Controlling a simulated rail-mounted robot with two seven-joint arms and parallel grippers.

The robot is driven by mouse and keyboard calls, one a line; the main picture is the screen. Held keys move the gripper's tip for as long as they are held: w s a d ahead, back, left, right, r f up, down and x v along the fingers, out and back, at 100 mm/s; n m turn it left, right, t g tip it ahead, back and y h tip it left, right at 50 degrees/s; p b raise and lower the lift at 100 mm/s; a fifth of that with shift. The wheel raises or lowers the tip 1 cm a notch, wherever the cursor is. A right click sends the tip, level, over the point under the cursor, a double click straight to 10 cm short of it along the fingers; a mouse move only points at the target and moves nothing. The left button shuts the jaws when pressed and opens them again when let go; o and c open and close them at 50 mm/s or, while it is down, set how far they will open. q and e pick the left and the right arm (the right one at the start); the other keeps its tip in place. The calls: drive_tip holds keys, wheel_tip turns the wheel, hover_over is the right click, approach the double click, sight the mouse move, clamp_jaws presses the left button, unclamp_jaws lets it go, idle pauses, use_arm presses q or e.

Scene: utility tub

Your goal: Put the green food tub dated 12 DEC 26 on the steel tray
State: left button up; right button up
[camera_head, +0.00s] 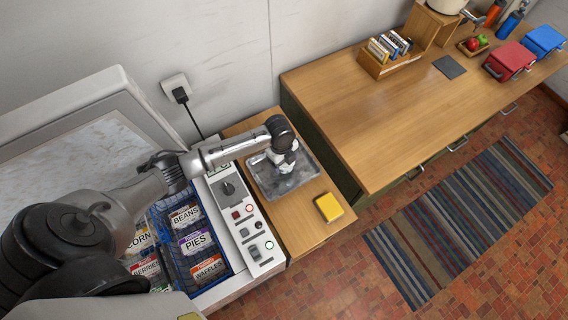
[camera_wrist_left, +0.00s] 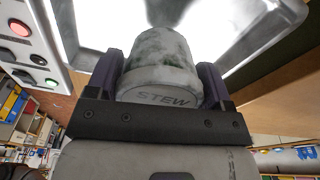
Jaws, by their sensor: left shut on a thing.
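My left gripper (camera_head: 284,153) is over the steel tray (camera_head: 303,181) on the narrow wooden counter in the head view. In the left wrist view, its two dark fingers are shut on a frosted tub (camera_wrist_left: 162,62) marked STEW, one finger on each side. The tub looks grey-white with dull green patches; I can read no date on it. The bright tray (camera_wrist_left: 245,20) shows behind the tub. In the head view the gripper and wrist cover much of the tub, and I cannot tell whether it touches the tray. My right gripper is not in view.
An open chest freezer (camera_head: 261,268) with a blue basket (camera_head: 176,237) of labelled packs stands left of the tray. A yellow block (camera_head: 328,207) lies on the counter just in front of the tray. A larger wooden worktop (camera_head: 380,130) is to the right.

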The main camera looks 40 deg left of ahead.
use_arm(q)
drive_tip(key=shift+f, duration=1.4)
drive_tip(key=shift+f, duration=0.15)
drive_tip(key=o, duration=1.1)
drive_tip(key=shift+c, duration=0.2)
